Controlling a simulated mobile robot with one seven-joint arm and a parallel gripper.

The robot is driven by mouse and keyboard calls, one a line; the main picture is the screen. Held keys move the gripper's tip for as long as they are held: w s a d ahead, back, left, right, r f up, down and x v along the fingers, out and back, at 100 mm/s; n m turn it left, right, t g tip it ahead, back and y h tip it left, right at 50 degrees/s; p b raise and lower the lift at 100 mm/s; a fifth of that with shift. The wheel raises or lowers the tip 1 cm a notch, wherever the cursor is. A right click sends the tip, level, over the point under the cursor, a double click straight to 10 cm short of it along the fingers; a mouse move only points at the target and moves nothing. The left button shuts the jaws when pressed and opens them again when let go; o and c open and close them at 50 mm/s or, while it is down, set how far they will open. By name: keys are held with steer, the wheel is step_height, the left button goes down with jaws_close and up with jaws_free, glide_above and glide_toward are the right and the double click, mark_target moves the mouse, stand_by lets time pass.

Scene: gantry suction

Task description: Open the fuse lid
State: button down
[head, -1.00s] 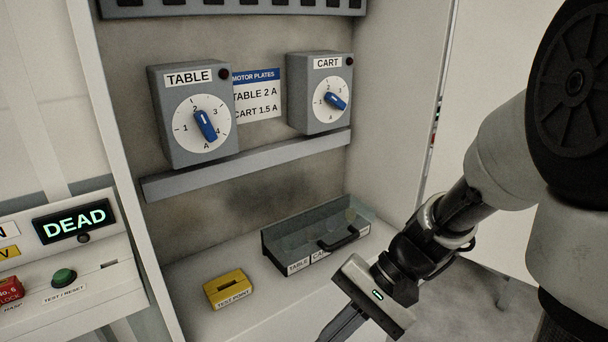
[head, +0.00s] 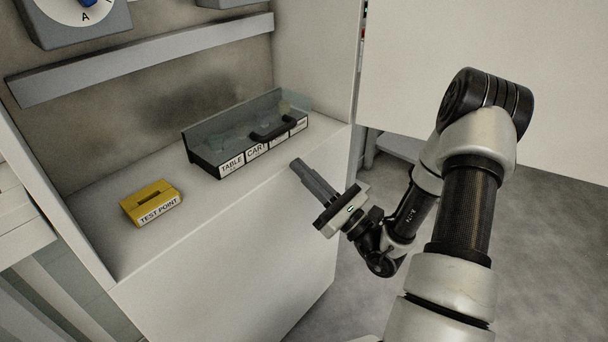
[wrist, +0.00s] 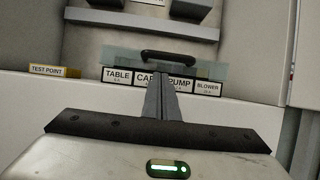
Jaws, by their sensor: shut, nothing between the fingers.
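The fuse box (head: 207,163) sits on the cabinet shelf, with labels along its front reading TABLE, CART and others partly hidden in the head view. Its clear lid (head: 230,122) lies over the top and looks closed, with a black handle (head: 272,128) near the front edge. The wrist view shows the handle (wrist: 178,56) above the labels TABLE, CART, PUMP and BLOWER. My gripper (head: 296,163) is shut and empty, in front of the box and apart from the handle. In the wrist view its fingers (wrist: 160,76) point toward the box and cover part of the labels.
A yellow TEST POINT block (head: 150,202) stands on the shelf left of the fuse box. A grey rail (head: 140,60) crosses the back wall above. The cabinet's right side wall (head: 315,60) rises beside the box. Open floor (head: 560,250) lies to the right.

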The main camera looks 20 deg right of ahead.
steer(key=x, duration=0.7)
steer(key=shift+b, duration=0.3)
steer(key=shift+s, duration=0.1)
steer(key=shift+d+r+p, duration=0.1)
steer(key=shift+r+p, duration=0.45)
steer(key=shift+p, duration=0.45)
step_height(320, 180, up, 7)
steer(key=g+h+p, duration=0.2)
steer(key=g+p, duration=0.1)
steer(key=p, duration=1)
step_height(320, 180, up, 5)
steer(key=g+h+p, duration=0.2)
steer(key=g+p, duration=0.1)
steer(key=p, duration=0.5)
glide_above(283, 164)
steer(key=w+a+r, duration=0.7)
steer(key=w+r, duration=0.2)
steer(key=w, duration=0.1)
steer(key=shift+w+a+r, duration=0.15)
steer(key=shift+w+r, duration=0.1)
steer(key=shift+w, duration=0.15)
